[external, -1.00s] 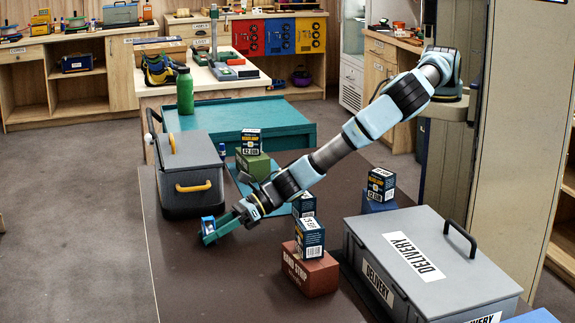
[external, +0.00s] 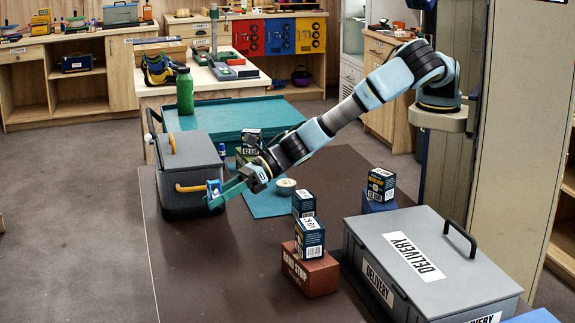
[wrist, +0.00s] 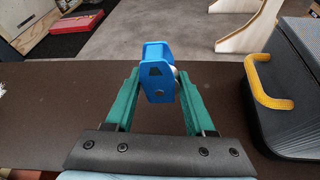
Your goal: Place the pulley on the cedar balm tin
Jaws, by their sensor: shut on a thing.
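The blue pulley (wrist: 157,75) is between the green fingers of my gripper (wrist: 158,84) in the wrist view, clasped near the fingertips. In the external view my gripper (external: 222,195) holds the pulley (external: 213,188) in front of the grey case, above the brown table. A small round tin with a pale top (external: 286,185), which looks like the balm tin, sits on the teal mat (external: 262,203), to the right of my gripper. Its label is too small to read. The tin is not in the wrist view.
The grey case with a yellow handle (external: 190,172) stands close beside my gripper. Boxes on blocks, such as the one on the red block (external: 310,272), stand to the right. A large grey delivery box (external: 420,262) fills the front right. The table's front left is clear.

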